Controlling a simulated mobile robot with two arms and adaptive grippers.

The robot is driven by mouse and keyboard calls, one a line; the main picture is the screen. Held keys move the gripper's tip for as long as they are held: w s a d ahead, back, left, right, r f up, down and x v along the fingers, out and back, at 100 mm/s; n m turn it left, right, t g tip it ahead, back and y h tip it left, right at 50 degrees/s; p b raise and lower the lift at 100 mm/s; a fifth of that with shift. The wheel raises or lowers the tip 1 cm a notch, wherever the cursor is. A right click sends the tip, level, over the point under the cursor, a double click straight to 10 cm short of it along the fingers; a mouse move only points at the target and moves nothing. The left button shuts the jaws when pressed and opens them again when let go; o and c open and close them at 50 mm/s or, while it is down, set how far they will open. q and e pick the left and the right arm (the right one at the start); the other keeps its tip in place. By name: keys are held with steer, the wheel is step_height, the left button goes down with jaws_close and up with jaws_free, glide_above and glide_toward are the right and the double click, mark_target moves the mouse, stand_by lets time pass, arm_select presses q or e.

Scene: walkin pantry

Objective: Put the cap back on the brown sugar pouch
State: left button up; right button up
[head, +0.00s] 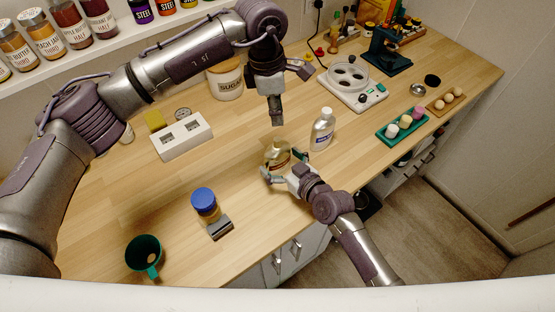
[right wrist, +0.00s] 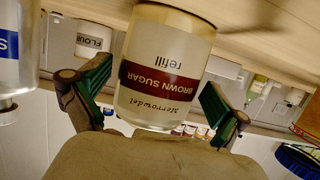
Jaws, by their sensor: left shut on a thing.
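The brown sugar pouch (head: 279,153) stands upright on the wooden counter, pale with a dark red label band. It fills the middle of the right wrist view (right wrist: 163,65), where it appears upside down. My right gripper (head: 276,174) is open, with one finger on each side of the pouch. In the right wrist view, small gaps show between fingers and pouch. My left gripper (head: 277,121) points down above and slightly behind the pouch, apart from it. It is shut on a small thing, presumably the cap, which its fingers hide. The pouch's top is not clear.
A silver bottle (head: 322,131) stands close right of the pouch. A blue-lidded jar (head: 205,204) and a green cup (head: 144,252) are at front left. Counter between pouch and jar is clear.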

steer(key=c, duration=1.3)
arm_select(q)
glide_above(278, 139)
steer(key=shift+a+f, duration=0.15)
steer(key=shift+f, duration=1.1)
steer(key=shift+a+f, duration=0.1)
steer(key=shift+f, duration=1.15)
steer(key=shift+f, duration=0.9)
steer(key=shift+f, duration=0.6)
